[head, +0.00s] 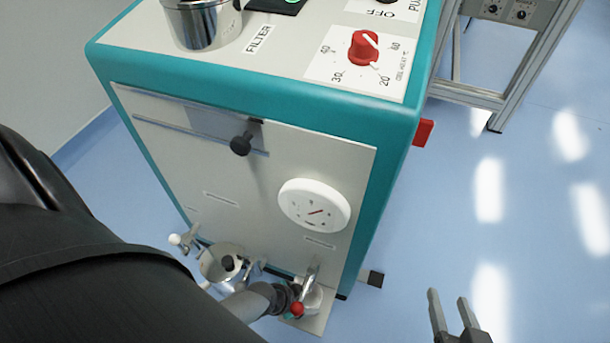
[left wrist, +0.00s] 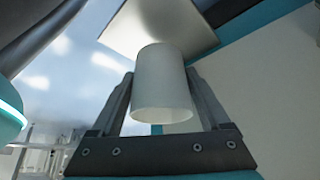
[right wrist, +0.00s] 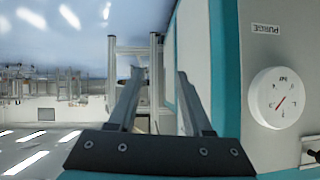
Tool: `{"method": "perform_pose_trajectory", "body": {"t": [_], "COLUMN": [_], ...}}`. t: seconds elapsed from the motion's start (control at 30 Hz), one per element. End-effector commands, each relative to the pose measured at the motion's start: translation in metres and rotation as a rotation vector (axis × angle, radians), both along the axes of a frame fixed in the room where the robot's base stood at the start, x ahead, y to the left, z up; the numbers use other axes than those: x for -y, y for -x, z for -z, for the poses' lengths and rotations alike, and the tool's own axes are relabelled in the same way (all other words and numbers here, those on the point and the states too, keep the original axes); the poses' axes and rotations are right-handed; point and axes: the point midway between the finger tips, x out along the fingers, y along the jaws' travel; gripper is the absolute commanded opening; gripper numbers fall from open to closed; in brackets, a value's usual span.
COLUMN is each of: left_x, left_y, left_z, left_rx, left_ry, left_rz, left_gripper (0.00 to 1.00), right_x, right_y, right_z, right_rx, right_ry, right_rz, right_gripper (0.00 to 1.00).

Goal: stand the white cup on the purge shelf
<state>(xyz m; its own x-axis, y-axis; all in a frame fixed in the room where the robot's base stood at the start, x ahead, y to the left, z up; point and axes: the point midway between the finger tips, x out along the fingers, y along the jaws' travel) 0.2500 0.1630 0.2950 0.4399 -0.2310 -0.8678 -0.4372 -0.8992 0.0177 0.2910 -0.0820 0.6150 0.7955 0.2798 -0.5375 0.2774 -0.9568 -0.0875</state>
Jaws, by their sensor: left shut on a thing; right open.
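The white cup (left wrist: 160,85) is between the two fingers of my left gripper (left wrist: 162,88), which is shut on it. The left wrist picture is upside down, with the floor at the top; the cup's open rim faces up in the room. The pale square purge shelf (left wrist: 135,28) shows just past the cup's base; I cannot tell whether they touch. In the head view my left gripper (head: 284,298) is at the shelf (head: 322,320), low on the machine's front, and the cup is mostly hidden. My right gripper (head: 449,305) is open and empty, right of the machine.
A tap (head: 310,272) with a red knob (head: 297,309) is close by my left gripper. A metal pot (head: 222,263) with a valve stands left of it. A white gauge (head: 314,206) is above the shelf. Blue floor (head: 530,200) on the right is clear.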

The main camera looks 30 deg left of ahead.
Motion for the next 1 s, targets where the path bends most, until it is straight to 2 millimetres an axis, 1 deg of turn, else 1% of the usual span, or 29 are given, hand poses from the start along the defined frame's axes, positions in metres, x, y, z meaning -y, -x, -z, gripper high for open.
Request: {"method": "perform_pose_trajectory", "body": {"t": [0.03, 0.07, 0.27, 0.5, 0.73, 1.0], "left_x": [-0.001, -0.001, -0.001, -0.001, -0.001, -0.001], "left_y": [0.001, 0.001, 0.001, 0.0, 0.001, 0.001], "left_z": [0.005, 0.007, 0.016, 0.027, 0.032, 0.032], "left_rx": [-0.001, -0.001, -0.001, 0.001, 0.0, 0.001], "left_ry": [-0.002, -0.002, -0.001, -0.002, -0.002, -0.002], "left_rz": [0.0, 0.0, -0.001, -0.001, -0.001, -0.001], "left_gripper": [0.26, 0.26, 0.26, 0.26, 0.26, 0.26], "right_x": [-0.004, -0.006, -0.02, -0.032, -0.036, -0.037], "right_y": [0.0, 0.0, -0.002, 0.001, 0.005, 0.005], "right_z": [0.003, 0.002, -0.005, -0.016, -0.024, -0.026], "right_rx": [0.024, 0.043, 0.169, 0.311, 0.393, 0.401], "right_ry": [-0.016, -0.026, -0.101, -0.191, -0.243, -0.247], "right_rz": [-0.004, -0.005, -0.011, -0.009, -0.004, -0.003], "right_gripper": [0.5, 0.5, 0.5, 0.5, 0.5, 0.5]}}
